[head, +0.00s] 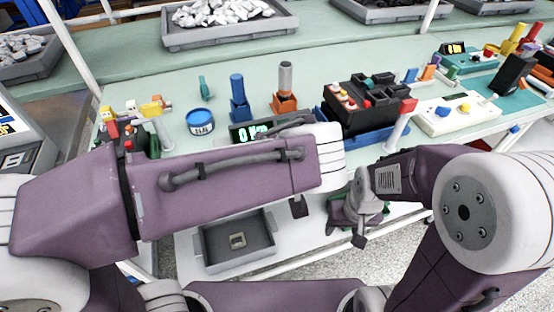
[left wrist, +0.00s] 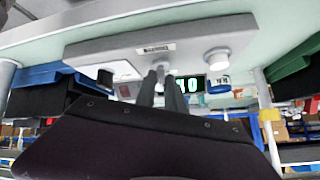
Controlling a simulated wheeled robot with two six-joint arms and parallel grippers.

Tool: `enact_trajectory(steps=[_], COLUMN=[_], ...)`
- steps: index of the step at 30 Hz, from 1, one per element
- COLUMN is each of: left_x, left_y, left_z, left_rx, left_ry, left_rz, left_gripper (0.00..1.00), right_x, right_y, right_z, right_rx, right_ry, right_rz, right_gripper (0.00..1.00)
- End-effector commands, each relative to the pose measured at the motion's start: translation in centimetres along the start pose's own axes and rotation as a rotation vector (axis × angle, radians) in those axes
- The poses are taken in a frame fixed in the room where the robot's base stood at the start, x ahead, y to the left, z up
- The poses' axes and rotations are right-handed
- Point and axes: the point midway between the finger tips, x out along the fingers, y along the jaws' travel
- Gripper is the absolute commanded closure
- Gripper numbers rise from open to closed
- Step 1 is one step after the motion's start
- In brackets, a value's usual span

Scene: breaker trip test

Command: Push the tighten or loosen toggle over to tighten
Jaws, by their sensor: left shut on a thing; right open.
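In the left wrist view a grey control box (left wrist: 120,45) spans the upper middle. A small pale toggle (left wrist: 160,68) stands out from its middle. The two fingers of my left gripper (left wrist: 161,84) are shut on it; the tips hide most of it, so I cannot read its side. A display (left wrist: 190,85) with bright green digits is just behind. In the head view my left forearm crosses the middle and hides the left gripper and the box; part of the green display (head: 247,132) shows above it. My right gripper (head: 329,224) is open and empty, low at centre right.
A dark knob (left wrist: 105,78) and a white round button (left wrist: 217,59) flank the toggle. A grey tray (head: 205,250) with a small beige part is below my left arm. A black breaker block (head: 370,98), blue tin (head: 200,122) and screwdrivers stand behind it.

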Motion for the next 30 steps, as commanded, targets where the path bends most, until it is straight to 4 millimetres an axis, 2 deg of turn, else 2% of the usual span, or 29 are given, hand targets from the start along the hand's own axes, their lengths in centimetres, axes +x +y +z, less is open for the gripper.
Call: enact_trajectory(steps=[1,6,21,22,24,30], left_x=[0.25,0.02,-0.13,-0.13,-0.12,-0.11], left_y=[0.25,0.19,0.12,0.12,0.11,0.1], left_z=[0.34,0.28,0.17,0.17,0.18,0.21], left_rx=[0.002,0.007,0.008,0.008,0.008,0.008], left_ry=[0.018,0.05,0.062,0.062,0.061,0.06], left_rz=[-0.002,-0.018,-0.025,-0.026,-0.026,-0.026], left_gripper=[1.0,1.0,1.0,0.78,0.65,0.65], right_x=[0.97,1.73,1.86,1.86,1.86,1.87], right_y=[0.02,0.03,0.04,0.04,0.04,0.04], right_z=[0.1,0.17,0.19,0.19,0.19,0.19], right_rx=[0.0,0.0,0.0,0.0,0.0,0.0], right_ry=[0.0,0.0,0.0,0.0,0.0,0.0], right_rz=[0.0,0.0,0.0,0.0,0.0,0.0], right_gripper=[0.44,0.44,0.44,0.44,0.44,0.44])
